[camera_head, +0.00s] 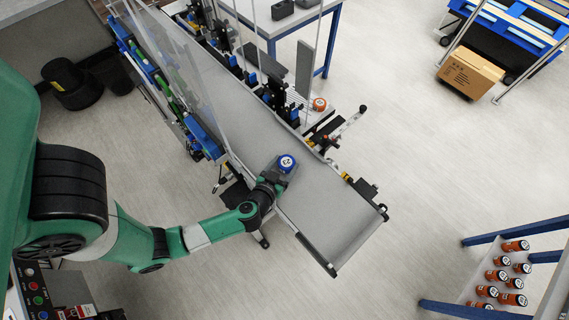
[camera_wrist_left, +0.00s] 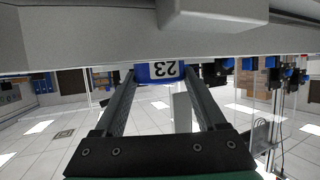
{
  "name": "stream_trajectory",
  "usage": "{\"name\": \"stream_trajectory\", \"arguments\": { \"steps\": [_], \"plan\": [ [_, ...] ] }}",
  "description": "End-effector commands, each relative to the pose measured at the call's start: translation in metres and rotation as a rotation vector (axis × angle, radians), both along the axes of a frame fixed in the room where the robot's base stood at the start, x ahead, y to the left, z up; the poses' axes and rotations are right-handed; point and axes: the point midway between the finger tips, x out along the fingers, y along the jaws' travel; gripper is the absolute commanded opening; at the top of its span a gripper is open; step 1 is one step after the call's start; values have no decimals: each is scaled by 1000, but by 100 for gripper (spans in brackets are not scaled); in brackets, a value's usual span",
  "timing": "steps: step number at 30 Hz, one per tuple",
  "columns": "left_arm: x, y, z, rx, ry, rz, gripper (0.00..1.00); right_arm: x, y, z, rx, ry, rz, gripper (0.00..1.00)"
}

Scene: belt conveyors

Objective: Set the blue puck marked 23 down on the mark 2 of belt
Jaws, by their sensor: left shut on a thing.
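The blue puck (camera_head: 286,162) has a white top marked 23 and is over the belt's near side in the head view. My left gripper (camera_head: 279,172) is shut on it. In the left wrist view the blue puck (camera_wrist_left: 160,72) sits between the two finger ends, its label upside down, close against the grey belt band. I cannot tell whether it touches the belt. The grey belt (camera_head: 335,215) runs from upper left to lower right. No mark 2 can be made out on it. My right gripper is not in view.
An orange puck (camera_head: 320,104) stands beside the belt's far side, near black and blue fixtures. A clear panel (camera_head: 190,70) lines the upper belt. A rack at lower right holds several orange pucks (camera_head: 515,246). The belt's lower right end is clear.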

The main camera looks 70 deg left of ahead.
Motion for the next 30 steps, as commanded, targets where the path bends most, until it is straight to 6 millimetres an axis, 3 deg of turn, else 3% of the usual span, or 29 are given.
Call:
{"name": "stream_trajectory", "arguments": {
  "steps": [10, 11, 15, 24, 30],
  "plan": [
    [1, 0, -4, -1, -1, 1, 15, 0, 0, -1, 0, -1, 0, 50],
    [1, 0, -4, -1, -1, 1, 77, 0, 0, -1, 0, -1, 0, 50],
    [1, 0, -4, -1, -1, 1, 100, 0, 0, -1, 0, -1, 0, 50],
    [1, 0, -1, 1, -2, -1, 100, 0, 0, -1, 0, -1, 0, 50],
    [-21, -23, 15, 1, 1, -9, 100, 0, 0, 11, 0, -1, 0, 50]
  ]
}}
